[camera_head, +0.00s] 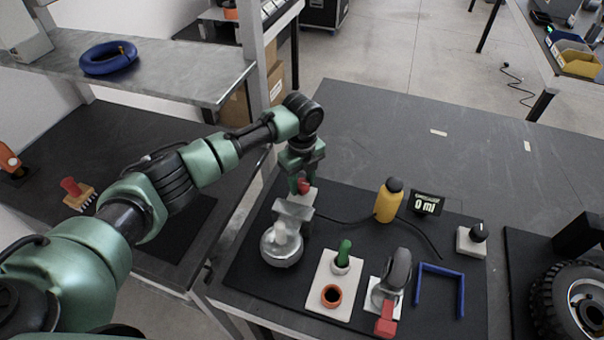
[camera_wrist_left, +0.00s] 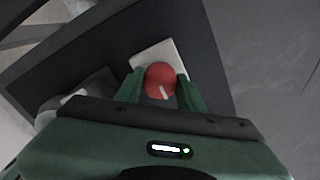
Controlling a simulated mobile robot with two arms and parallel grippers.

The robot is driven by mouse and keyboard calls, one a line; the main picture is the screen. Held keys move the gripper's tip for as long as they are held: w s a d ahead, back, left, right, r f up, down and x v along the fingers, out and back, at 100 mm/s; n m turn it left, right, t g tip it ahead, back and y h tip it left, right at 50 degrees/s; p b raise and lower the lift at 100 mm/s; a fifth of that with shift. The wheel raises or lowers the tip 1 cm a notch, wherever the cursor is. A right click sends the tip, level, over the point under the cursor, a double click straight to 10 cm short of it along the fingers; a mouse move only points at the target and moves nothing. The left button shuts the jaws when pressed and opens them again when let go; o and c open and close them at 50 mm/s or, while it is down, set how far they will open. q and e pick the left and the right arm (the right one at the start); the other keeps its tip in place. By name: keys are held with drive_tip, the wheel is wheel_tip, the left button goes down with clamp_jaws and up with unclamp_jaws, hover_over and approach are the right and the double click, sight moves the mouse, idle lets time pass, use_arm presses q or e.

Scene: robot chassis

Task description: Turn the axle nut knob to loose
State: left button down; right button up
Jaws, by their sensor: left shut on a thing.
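A round red knob (camera_wrist_left: 160,80) with a white pointer line sits on a pale square base (camera_wrist_left: 149,55). In the left wrist view the line points towards the bottom, slightly right. The knob (camera_head: 304,187) also shows in the head view, partly hidden by my gripper, with its pale base (camera_head: 309,197) around it. My left gripper (camera_wrist_left: 161,88) points down over it and is shut on it, with one green finger on each side. In the head view the left gripper (camera_head: 302,182) is at the mat's back left. My right gripper is not in view.
Close in front of the gripper stands a metal device with a round base (camera_head: 281,250). A yellow bottle (camera_head: 387,203), a display reading "0 ml" (camera_head: 425,203), a black knob (camera_head: 479,232) and a blue U-shaped bar (camera_head: 440,270) lie to the right. A wheel (camera_head: 570,300) is far right.

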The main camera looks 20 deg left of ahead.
use_arm(q)
drive_tip(key=n+p, duration=0.2)
drive_tip(key=n, duration=0.1)
drive_tip(key=n+p, duration=0.1)
drive_tip(key=shift+r+n, duration=0.25)
drive_tip(key=shift+n, duration=0.15)
drive_tip(key=n+p, duration=0.3)
drive_tip(key=n, duration=0.1)
drive_tip(key=shift+n, duration=0.3)
drive_tip(key=n+p, duration=0.3)
drive_tip(key=n, duration=0.1)
drive_tip(key=shift+w+f+n+p, duration=0.15)
drive_tip(key=shift+n+p, duration=0.7)
drive_tip(key=shift+n, duration=1.65)
drive_tip(key=c, duration=0.9)
unclamp_jaws()
